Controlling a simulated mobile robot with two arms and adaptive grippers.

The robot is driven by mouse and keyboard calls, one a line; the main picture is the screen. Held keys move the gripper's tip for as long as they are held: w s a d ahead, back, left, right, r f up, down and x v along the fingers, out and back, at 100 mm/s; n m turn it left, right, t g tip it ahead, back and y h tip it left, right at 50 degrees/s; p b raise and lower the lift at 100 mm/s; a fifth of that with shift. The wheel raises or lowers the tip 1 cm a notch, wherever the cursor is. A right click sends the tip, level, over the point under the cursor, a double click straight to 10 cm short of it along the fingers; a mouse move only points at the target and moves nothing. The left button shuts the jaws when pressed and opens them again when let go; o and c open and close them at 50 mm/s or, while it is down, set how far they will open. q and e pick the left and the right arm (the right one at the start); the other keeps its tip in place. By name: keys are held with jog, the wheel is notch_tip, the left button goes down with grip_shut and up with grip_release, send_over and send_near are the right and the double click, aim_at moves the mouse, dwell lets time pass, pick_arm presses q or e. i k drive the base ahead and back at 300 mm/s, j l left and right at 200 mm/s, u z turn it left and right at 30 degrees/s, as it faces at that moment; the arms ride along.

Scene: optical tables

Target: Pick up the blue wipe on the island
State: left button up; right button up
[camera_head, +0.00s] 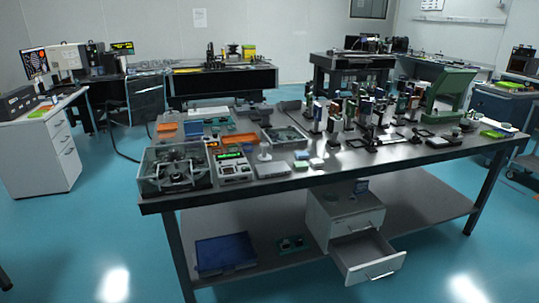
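The island (400,166) is a long dark table across the middle of the head view, crowded with equipment. A larger blue item (193,128) sits farther back on the left part of the island, among bins. Neither of my grippers shows in this view.
A clear box (150,176), a device with a green display (234,166) and small white items stand along the island's front left. A drawer (368,256) hangs open under the island. Blue floor is free in front.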

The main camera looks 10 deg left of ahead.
aim_at(302, 154)
jog(key=i+l+u, duration=0.45)
jog(key=l, duration=0.15)
jog(key=i+l+u, duration=0.1)
jog(key=l+u, duration=0.15)
jog(key=i+l+u, duration=0.1)
jog(key=l+u, duration=0.15)
jog(key=l, duration=0.2)
